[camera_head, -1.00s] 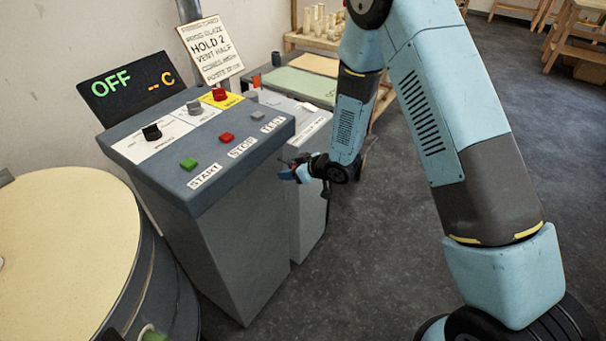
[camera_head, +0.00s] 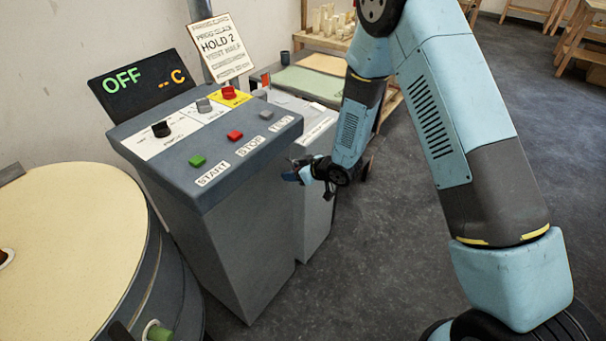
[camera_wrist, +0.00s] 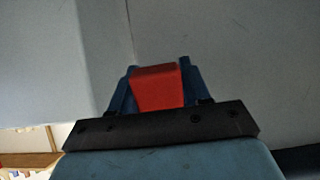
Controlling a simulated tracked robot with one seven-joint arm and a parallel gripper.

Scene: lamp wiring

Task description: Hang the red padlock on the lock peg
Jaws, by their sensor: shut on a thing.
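The red padlock (camera_wrist: 156,88) shows in the wrist view as a red block between the two blue fingers of my gripper (camera_wrist: 155,80). My gripper is shut on it. Its shackle is not visible there. In the head view my gripper (camera_head: 297,172) is small, beside the right side of the grey control console and below its top. The padlock cannot be made out in that view. I cannot pick out the lock peg in either view.
The console (camera_head: 235,230) has buttons, knobs and a display reading OFF (camera_head: 135,80). A round drum with a cream top (camera_head: 70,250) stands at left. A lower grey cabinet (camera_head: 318,205) and a shelf of pale pieces (camera_head: 330,30) are behind. Open floor (camera_head: 370,270) lies right of the console.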

